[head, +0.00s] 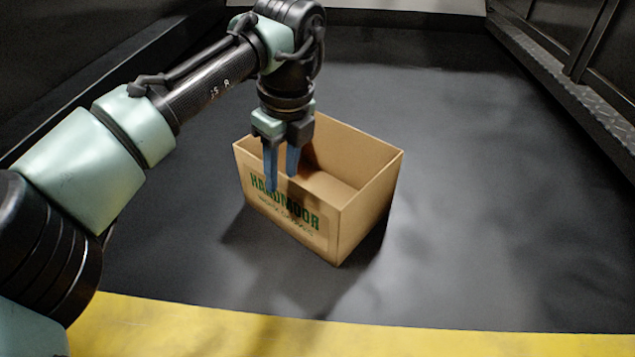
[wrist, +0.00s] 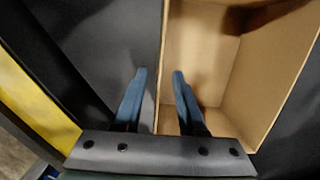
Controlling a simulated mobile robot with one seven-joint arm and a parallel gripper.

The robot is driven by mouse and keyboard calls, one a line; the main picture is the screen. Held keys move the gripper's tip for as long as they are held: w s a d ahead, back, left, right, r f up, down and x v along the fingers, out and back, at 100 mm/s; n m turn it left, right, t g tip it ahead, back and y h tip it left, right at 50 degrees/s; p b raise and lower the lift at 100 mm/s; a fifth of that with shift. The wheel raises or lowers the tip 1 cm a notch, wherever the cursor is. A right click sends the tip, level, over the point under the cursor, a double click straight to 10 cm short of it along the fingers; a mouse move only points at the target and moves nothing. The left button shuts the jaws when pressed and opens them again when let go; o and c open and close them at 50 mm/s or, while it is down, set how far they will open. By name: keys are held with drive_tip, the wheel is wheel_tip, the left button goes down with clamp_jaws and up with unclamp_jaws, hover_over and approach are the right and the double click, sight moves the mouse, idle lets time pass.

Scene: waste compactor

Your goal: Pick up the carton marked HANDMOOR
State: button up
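The carton marked HANDMOOR (head: 350,220) is an open-topped brown cardboard box with green lettering on its front wall. It stands upright on the dark floor in the middle of the head view. My gripper (head: 281,185) points down at the carton's front left wall. In the wrist view my gripper (wrist: 158,74) is open, and the wall's top edge runs between its two blue fingers. One finger is over the outside and the other over the inside of the carton (wrist: 238,100). A visible gap separates each fingertip from the edge. I cannot tell how far down the fingers reach.
A yellow strip (head: 300,335) marks the near edge of the dark floor. Dark side walls (head: 70,50) bound the space, with a metal ledge (head: 575,85) on the right. The floor right of the carton (head: 490,200) is clear.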

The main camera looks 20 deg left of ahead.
drive_tip(key=shift+w+a+f+p, duration=0.1)
drive_tip(key=shift+a+f+p, duration=0.1)
drive_tip(key=shift+f, duration=0.55)
drive_tip(key=shift+s+a+f+p, duration=0.1)
drive_tip(key=shift+f+p, duration=0.05)
drive_tip(key=shift+f, duration=0.6)
drive_tip(key=shift+w+a+f+p, duration=0.1)
drive_tip(key=shift+f+p, duration=0.1)
drive_tip(key=shift+f, duration=0.55)
clamp_jaws()
